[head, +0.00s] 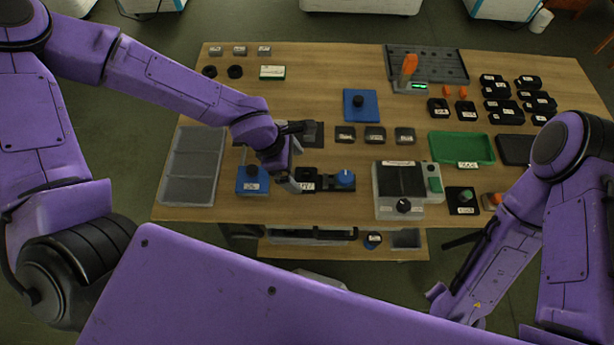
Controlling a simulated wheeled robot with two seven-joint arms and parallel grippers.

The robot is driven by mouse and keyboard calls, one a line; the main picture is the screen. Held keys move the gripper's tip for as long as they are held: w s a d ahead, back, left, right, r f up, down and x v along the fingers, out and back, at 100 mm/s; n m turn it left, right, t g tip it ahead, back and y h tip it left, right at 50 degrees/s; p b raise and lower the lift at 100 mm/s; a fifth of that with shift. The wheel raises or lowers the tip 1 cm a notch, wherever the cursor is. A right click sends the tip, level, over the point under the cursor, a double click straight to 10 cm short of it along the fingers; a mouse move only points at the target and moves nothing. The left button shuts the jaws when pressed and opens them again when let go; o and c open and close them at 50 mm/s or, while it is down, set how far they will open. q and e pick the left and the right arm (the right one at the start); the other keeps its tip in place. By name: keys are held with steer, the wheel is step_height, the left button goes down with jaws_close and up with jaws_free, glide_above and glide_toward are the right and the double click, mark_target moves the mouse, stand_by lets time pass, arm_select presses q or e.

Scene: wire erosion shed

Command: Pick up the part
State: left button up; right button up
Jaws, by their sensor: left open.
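The task's part is not singled out by look; several small pieces lie on the wooden table. My left gripper (297,158) is open over the table's left middle, with its fingers apart and pointing right. Just below it are a small black labelled block (306,176) and a block with a blue knob (344,179). A blue block with a dark knob (252,181) is to its lower left. A dark square plate behind the upper finger is partly hidden. No held piece shows in the left gripper. My right arm is at the right, in front of the table; its jaws are unclear.
A grey tray (167,190) stands at the left edge. A grey box device (408,207), a green tray (462,134) and several black blocks are at the right. A blue plate with a knob (361,92) and three labelled blocks lie mid-table. Bare wood is free at upper middle.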

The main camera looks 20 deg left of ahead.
arm_select(q)
steer(key=x, duration=0.5)
steer(key=shift+w+a+f+b, duration=0.15)
steer(key=shift+w+f+b, duration=0.15)
steer(key=shift+f+b, duration=0.05)
steer(key=shift+d+f, duration=0.2)
steer(key=shift+f, duration=0.05)
steer(key=shift+r, duration=0.1)
steer(key=c, duration=1.4)
step_height(320, 180, up, 11)
steer(key=p, duration=0.2)
steer(key=shift+c, duration=0.2)
step_height(320, 180, up, 17)
glide_above(303, 175)
steer(key=s, duration=0.2)
steer(key=shift+w+d, duration=0.1)
steer(key=shift+d, duration=0.25)
